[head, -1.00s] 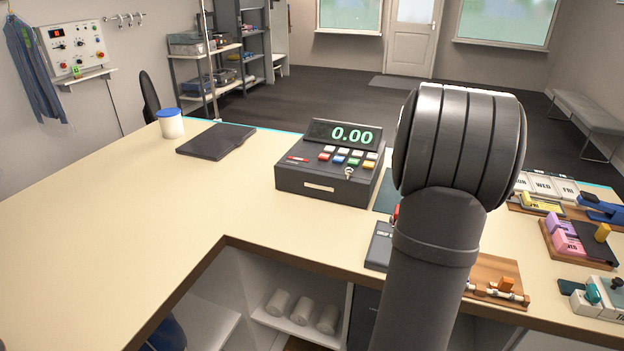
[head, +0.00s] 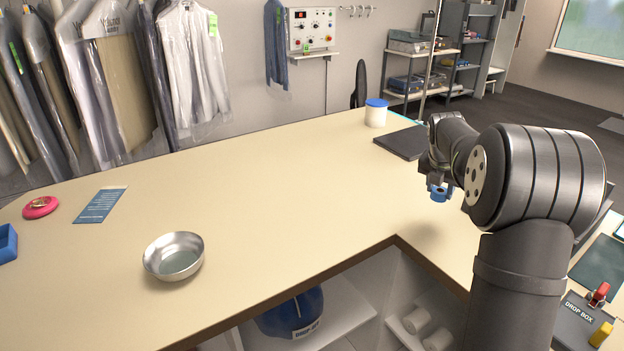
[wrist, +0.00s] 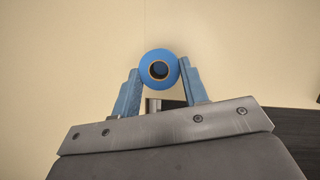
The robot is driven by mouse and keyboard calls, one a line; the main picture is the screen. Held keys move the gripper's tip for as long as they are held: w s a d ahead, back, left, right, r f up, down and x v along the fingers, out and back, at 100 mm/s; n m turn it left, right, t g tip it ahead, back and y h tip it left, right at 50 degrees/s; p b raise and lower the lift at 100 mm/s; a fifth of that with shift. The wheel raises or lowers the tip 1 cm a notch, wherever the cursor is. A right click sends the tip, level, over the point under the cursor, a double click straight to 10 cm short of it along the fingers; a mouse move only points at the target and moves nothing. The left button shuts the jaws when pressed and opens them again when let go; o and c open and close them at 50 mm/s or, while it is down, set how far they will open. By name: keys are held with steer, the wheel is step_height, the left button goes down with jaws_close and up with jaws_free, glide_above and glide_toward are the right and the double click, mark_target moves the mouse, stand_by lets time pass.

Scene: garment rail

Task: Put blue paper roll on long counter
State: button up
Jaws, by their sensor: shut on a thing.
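The blue paper roll (wrist: 160,57) is between the two fingers of my gripper (wrist: 160,82) in the wrist view, its hollow end facing the camera. My gripper is shut on it. In the head view the roll (head: 439,193) shows small below my gripper (head: 440,185), over the counter near its inner corner. Whether the roll touches the surface I cannot tell. The long counter (head: 290,180) is cream-coloured and runs to the left from that corner, with wide bare areas.
A metal bowl (head: 174,257) stands on the counter's front part. A blue card (head: 100,205), a pink dish (head: 41,207) and a blue tray (head: 6,243) lie at the left. A white tub with blue lid (head: 376,114) and a dark folder (head: 403,142) are at the back right.

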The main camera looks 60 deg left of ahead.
steer(key=s+a+f+n, duration=0.1)
steer(key=s+a+f, duration=0.1)
steer(key=s+a, duration=0.3)
steer(key=s+a+f+n, duration=0.1)
steer(key=s+a+f, duration=0.1)
steer(key=s+a, duration=0.3)
steer(key=s+a+f+n+y, duration=0.1)
steer(key=s+a+f, duration=0.2)
steer(key=a, duration=0.8)
steer(key=shift+s+a+n+g, duration=0.15)
steer(key=shift+s, duration=0.5)
steer(key=shift+s+a+n+g, duration=0.15)
steer(key=shift+s, duration=0.45)
steer(key=shift+s+a, duration=0.1)
steer(key=shift+a, duration=0.05)
steer(key=shift+f, duration=2.05)
steer(key=o, duration=1)
steer(key=shift+f, duration=0.15)
steer(key=shift+c, duration=0.2)
